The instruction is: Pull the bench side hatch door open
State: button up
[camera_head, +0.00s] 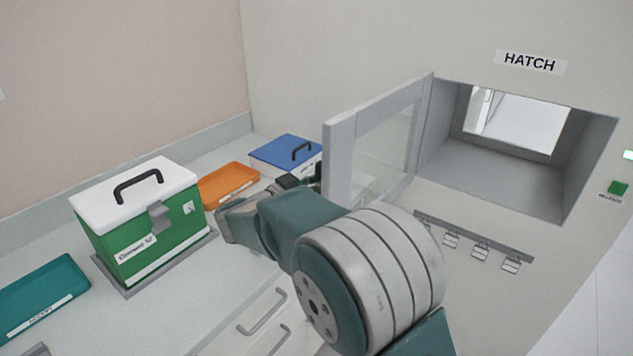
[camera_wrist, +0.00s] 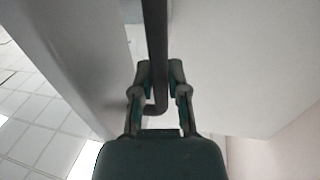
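The hatch door (camera_head: 378,150), a grey frame with a clear pane, stands swung well out from the wall, hinged at the left side of the hatch opening (camera_head: 480,150). Its dark bar handle (camera_wrist: 157,35) runs down between the fingers of my gripper (camera_wrist: 160,68) in the wrist view, then bends left toward the door face. The fingers lie close on both sides of the bar and look shut on it. In the head view my gripper is beside the door's free edge, mostly hidden by my arm and the door.
On the bench left of my arm are a green box with a white lid (camera_head: 140,235), an orange tray (camera_head: 228,187), a blue-lidded box (camera_head: 287,152) and a teal tray (camera_head: 42,293). A rail with several tagged hooks (camera_head: 480,248) is under the hatch. A green button (camera_head: 618,188) is at right.

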jog(key=o, duration=0.3)
jog(key=v, duration=1.2)
jog(key=shift+w+a, duration=0.1)
jog(key=shift+w, duration=0.05)
